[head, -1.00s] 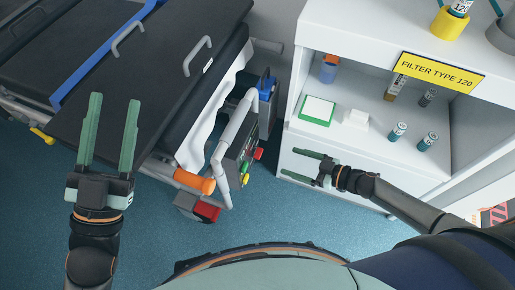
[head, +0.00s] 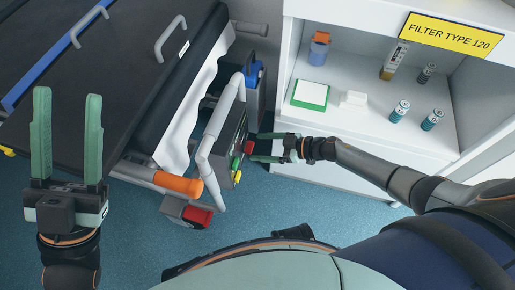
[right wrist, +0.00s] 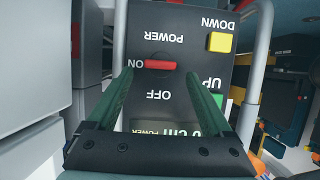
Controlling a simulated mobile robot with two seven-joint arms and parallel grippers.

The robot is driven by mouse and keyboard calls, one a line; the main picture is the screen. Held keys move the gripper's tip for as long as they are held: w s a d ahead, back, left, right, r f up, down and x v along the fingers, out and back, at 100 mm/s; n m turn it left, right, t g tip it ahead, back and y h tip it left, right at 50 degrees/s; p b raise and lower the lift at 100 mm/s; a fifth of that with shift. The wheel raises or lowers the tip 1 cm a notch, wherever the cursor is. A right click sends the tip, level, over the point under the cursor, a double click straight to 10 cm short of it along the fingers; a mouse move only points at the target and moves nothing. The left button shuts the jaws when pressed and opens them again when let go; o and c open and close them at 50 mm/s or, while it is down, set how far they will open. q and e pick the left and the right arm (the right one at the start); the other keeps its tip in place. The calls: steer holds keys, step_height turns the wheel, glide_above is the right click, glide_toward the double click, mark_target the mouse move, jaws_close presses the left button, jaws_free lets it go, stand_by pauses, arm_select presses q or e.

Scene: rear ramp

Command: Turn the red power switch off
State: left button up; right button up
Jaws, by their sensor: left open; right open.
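The red power switch (right wrist: 160,65) is a bar-shaped knob on a dark control panel (right wrist: 175,100) in the right wrist view. It lies level in that picture, its left end beside the upside-down word ON; OFF is printed below it. In the head view the switch (head: 249,147) is a small red spot on the panel's right side. My right gripper (head: 256,147) is open, with its fingertips at either side of the switch; whether they touch it I cannot tell. It also shows in the right wrist view (right wrist: 160,76). My left gripper (head: 67,95) is open and empty, raised at the left.
A yellow DOWN button (right wrist: 220,42) and a green UP button (right wrist: 217,99) sit right of the switch. Grey rails (head: 212,140) frame the panel. A dark stretcher (head: 110,75) fills the left. A white cabinet (head: 335,170) stands close on the right. Blue floor is free in front.

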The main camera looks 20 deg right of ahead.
steer(key=shift+x, duration=0.8)
steer(key=shift+c, duration=0.2)
jaws_close()
